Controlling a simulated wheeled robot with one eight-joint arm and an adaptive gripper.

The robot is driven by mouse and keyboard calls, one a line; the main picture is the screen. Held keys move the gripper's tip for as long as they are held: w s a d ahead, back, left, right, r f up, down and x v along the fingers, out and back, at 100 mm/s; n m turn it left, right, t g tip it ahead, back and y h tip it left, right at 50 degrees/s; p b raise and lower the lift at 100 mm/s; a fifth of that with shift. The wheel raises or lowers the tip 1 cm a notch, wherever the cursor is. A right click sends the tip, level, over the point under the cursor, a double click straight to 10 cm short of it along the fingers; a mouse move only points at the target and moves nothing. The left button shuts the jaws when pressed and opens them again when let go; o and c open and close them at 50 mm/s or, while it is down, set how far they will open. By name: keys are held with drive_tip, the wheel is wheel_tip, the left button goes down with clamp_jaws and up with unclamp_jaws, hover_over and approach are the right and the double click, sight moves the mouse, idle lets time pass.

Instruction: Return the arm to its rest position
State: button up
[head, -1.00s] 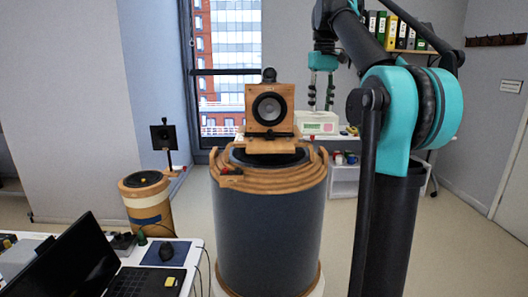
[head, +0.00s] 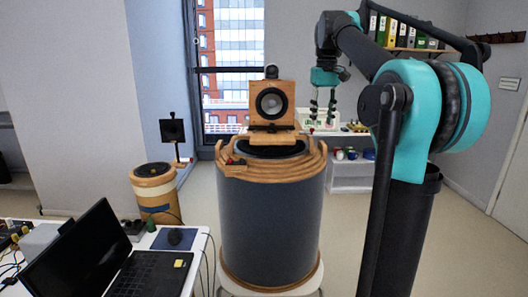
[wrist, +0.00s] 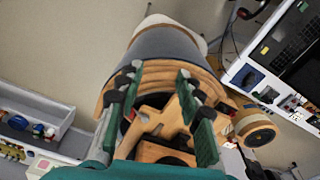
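My gripper (head: 322,112) hangs fingers-down at the end of my arm, right of the speaker in the head view. Its two green fingers are apart with nothing held between them; they also show open in the wrist view (wrist: 157,85). The wooden speaker box (head: 271,101) with a dark round cone stands upright on a wooden mount atop the large dark drum (head: 268,220). In the head view a gap shows between gripper and speaker. In the wrist view the fingers partly hide the wooden mount and the drum's ringed top (wrist: 150,75).
A laptop (head: 150,272) and a mouse stand on a white table at the lower left. A smaller wooden drum (head: 155,190) is behind it. A white bench (head: 350,178) with small items stands behind my gripper.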

drive_tip(key=s+f+m+t, duration=0.1)
drive_tip(key=s+f, duration=0.2)
drive_tip(key=f, duration=0.8)
drive_tip(key=s+f+m+t, duration=0.1)
drive_tip(key=s+f, duration=0.3)
drive_tip(key=f, duration=0.8)
drive_tip(key=s+f+m+t, duration=0.1)
drive_tip(key=s+f, duration=1.6)
drive_tip(key=f, duration=0.3)
drive_tip(key=shift+s+f+t, duration=0.3)
drive_tip(key=shift+s, duration=0.05)
